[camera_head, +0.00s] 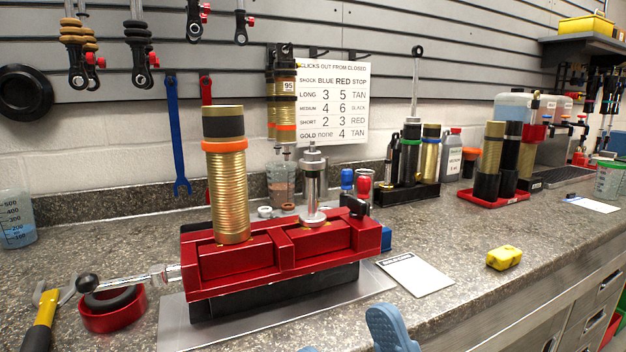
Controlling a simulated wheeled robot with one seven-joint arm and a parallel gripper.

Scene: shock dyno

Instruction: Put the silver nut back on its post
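A red clamp block (235,262) stands on a grey plate. It holds a gold threaded shock body (230,195) upright on the left and a silver post (311,183) upright on the right, with a wide silver disc at its foot. A small silvery ring (265,211), which looks like the silver nut, lies on the counter behind the block, between body and post. A second small brownish ring (288,206) lies beside it. My gripper (346,331) shows only as two blue fingertips at the bottom edge, apart and empty, in front of the block and far from the ring.
A clear beaker (281,182) stands behind the rings. Blue and red small bottles (364,184) stand right of the post. A white card (416,274) and yellow block (503,257) lie at right. A red ring dish (112,308) and yellow-handled tool (45,318) lie at left.

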